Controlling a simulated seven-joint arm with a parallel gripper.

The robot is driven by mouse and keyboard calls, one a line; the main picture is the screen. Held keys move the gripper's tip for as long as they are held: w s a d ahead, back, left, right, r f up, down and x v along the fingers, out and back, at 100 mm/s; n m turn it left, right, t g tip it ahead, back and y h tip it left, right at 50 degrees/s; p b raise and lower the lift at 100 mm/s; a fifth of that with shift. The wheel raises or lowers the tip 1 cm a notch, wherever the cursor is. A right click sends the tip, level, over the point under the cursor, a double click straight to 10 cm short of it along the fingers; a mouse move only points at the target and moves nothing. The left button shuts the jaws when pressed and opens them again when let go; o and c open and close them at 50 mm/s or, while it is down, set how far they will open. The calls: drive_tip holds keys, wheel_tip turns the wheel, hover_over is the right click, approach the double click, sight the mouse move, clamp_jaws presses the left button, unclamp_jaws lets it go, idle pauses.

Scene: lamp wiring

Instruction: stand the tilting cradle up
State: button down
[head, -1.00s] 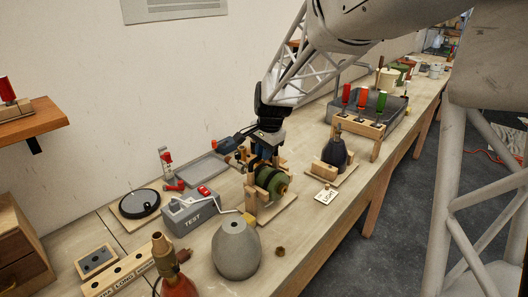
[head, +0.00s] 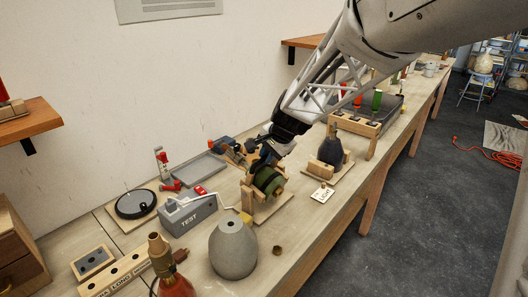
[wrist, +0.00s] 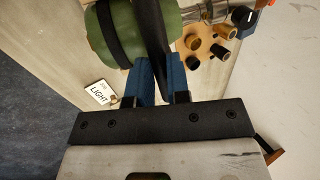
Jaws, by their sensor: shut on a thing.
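The tilting cradle (head: 270,207) is a wooden frame on a flat board on the bench. A green rounded lamp body (head: 267,180) with a dark band lies on its side in it, its brownish end facing the front right. The green body also shows at the top left of the wrist view (wrist: 105,32). My gripper (head: 266,157) comes in slanted from the upper right, at the back of the cradle. In the wrist view its blue fingers (wrist: 162,75) are shut on a dark upright bar (wrist: 153,28) beside the green body. The bar's lower end is hidden.
A grey vase (head: 233,248) stands in front of the cradle and a grey TEST box (head: 188,215) to its left. A dark vase (head: 331,148) on a wooden stand and a LIGHT tag (head: 321,193) are to the right. A small brown cap (head: 277,250) lies near the front edge.

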sight(278, 185)
drive_tip(key=shift+s+d+f+t+y, duration=0.35)
drive_tip(key=shift+s+d+t+y, duration=0.3)
drive_tip(key=shift+t+y, duration=0.05)
drive_tip(key=shift+s+d+f+t+y, duration=0.3)
drive_tip(key=shift+s+d+t+y, duration=0.3)
drive_tip(key=shift+d+t+y, duration=0.1)
drive_tip(key=shift+s+d+f+t+y, duration=0.65)
drive_tip(key=shift+f+t+y, duration=0.45)
drive_tip(key=shift+f, duration=0.15)
drive_tip(key=shift+s+d+f+t+y, duration=0.65)
drive_tip(key=shift+f+t+y, duration=0.45)
drive_tip(key=shift+f, duration=0.1)
drive_tip(key=shift+s+d+f+t+y, duration=0.55)
drive_tip(key=shift+s+f+t+y, duration=0.1)
drive_tip(key=shift+f+t+y, duration=0.55)
drive_tip(key=shift+s+f, duration=0.1)
drive_tip(key=shift+f, duration=0.55)
drive_tip(key=shift+s+f, duration=0.1)
drive_tip(key=shift+f, duration=0.2)
drive_tip(key=c, duration=1.2)
unclamp_jaws()
drive_tip(key=shift+o, duration=0.5)
drive_tip(key=shift+d+r, duration=0.1)
drive_tip(key=shift+r, duration=0.05)
